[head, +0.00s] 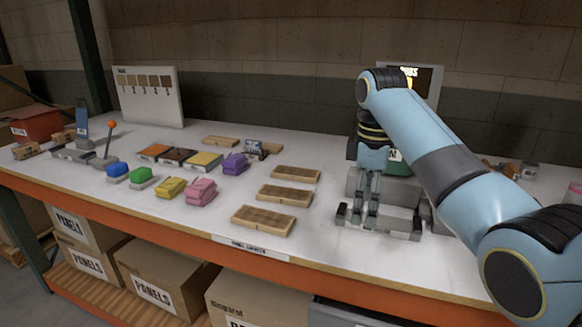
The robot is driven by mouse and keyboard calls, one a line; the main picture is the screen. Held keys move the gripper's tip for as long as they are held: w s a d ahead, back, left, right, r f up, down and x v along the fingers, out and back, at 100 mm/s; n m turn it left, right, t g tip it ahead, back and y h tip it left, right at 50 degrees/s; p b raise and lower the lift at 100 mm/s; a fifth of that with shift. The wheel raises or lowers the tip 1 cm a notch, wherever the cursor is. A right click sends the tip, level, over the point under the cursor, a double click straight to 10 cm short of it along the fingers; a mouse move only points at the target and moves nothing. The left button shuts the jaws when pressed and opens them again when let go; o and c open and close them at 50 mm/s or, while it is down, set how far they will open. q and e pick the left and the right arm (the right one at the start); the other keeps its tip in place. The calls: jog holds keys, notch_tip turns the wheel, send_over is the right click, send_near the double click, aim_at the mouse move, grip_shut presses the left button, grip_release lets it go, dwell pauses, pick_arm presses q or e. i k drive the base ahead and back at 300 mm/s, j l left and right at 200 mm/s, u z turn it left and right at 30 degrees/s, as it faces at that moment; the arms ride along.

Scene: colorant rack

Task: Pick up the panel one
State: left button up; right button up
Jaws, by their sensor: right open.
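Three brown wooden panels lie flat in a staggered column right of the table's middle: a far panel (296,174), a middle panel (285,196) and a near panel (263,220). No number is readable on them, so I cannot tell which is panel one. My right gripper (372,205) points down to the right of the panels, with its fingers apart and empty. It is over or in front of a grey metal fixture (405,222); I cannot tell whether they touch. My left gripper is not in view.
Coloured blocks, including pink (201,191) and purple (235,163), stand left of the panels. A sample board (148,95) stands at the back left. Boxes marked PANELS (152,290) sit on the shelf below. The white tabletop is clear around the near panel.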

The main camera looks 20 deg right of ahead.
aim_at(281, 172)
jog(key=i, duration=1.2)
